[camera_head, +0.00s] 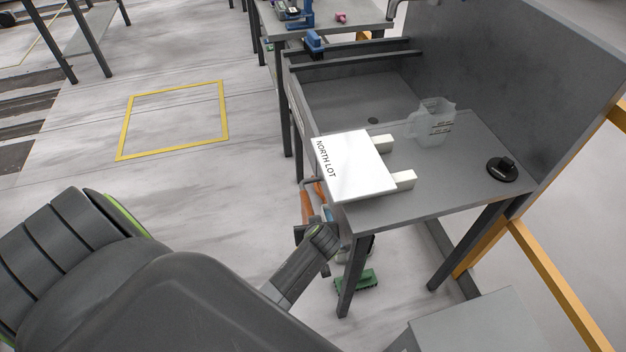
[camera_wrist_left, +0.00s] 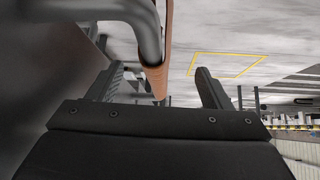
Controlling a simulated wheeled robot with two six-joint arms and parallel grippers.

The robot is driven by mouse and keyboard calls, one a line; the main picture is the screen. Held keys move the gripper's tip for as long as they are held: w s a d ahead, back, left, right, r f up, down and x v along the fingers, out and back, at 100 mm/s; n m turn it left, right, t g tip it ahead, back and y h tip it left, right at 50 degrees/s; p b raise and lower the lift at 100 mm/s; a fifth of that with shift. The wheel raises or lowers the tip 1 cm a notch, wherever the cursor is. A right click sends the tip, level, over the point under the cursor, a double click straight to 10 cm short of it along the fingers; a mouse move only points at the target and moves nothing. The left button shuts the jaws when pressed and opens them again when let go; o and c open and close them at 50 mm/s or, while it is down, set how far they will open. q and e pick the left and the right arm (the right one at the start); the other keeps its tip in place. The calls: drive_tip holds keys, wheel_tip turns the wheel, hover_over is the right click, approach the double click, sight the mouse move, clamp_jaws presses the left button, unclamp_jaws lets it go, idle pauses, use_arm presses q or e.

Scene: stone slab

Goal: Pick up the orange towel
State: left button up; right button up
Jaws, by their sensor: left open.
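The orange towel (camera_head: 306,205) hangs at the left side of the grey table, partly hidden by my left gripper. In the left wrist view the towel (camera_wrist_left: 157,78) shows as a narrow, edge-on strip below a bent grey rail (camera_wrist_left: 148,30). My left gripper (camera_head: 311,228) is at the towel, low beside the table's front left leg. In the wrist view its two fingers (camera_wrist_left: 157,80) are spread apart, with the lower part of the towel appearing between them. I cannot tell whether either finger touches it. My right gripper is not in view.
A white board marked "NORTH LOT" (camera_head: 352,168) lies on the grey table (camera_head: 440,190) and overhangs its left edge. A clear jug (camera_head: 432,122) and a black round object (camera_head: 502,169) stand on it. A green brush (camera_head: 357,281) lies below. The floor leftward is clear.

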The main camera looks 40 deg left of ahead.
use_arm(q)
drive_tip(key=shift+w+a+f+b, duration=0.2)
drive_tip(key=shift+w+f+b, duration=0.1)
drive_tip(key=shift+f, duration=0.1)
drive_tip(key=shift+s, duration=0.1)
